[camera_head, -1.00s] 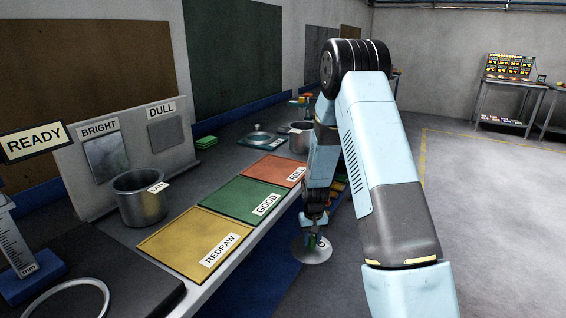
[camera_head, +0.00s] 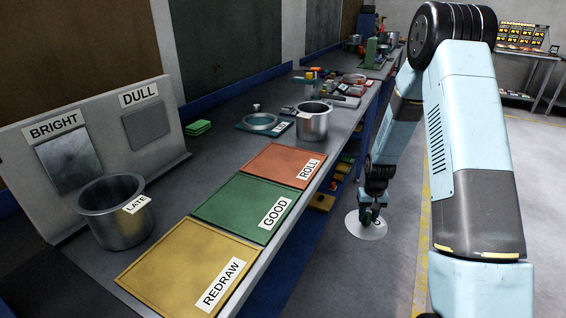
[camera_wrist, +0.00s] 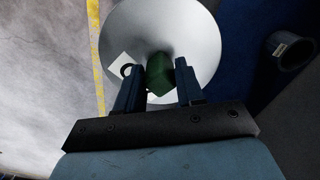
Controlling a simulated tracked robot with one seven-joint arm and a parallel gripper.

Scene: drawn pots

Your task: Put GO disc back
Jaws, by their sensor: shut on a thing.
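The disc (camera_head: 366,230) is a round, pale metal plate with a green grip block on it. It hangs below my gripper (camera_head: 371,206), off the front side of the bench and above the floor. In the wrist view, the silver disc (camera_wrist: 195,35) fills the top middle. The green block (camera_wrist: 159,74) sits between the two dark fingers of my gripper (camera_wrist: 158,88), which is shut on it. A white label (camera_wrist: 122,66) on the disc is partly hidden by a finger, and I cannot read it in full.
On the bench lie a yellow REDRAW tray (camera_head: 175,262), a green GOOD tray (camera_head: 232,205) and a red ROLL tray (camera_head: 275,162). A pot labelled LATE (camera_head: 108,225) stands at left, another pot (camera_head: 313,124) farther back. Open floor lies right of the bench.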

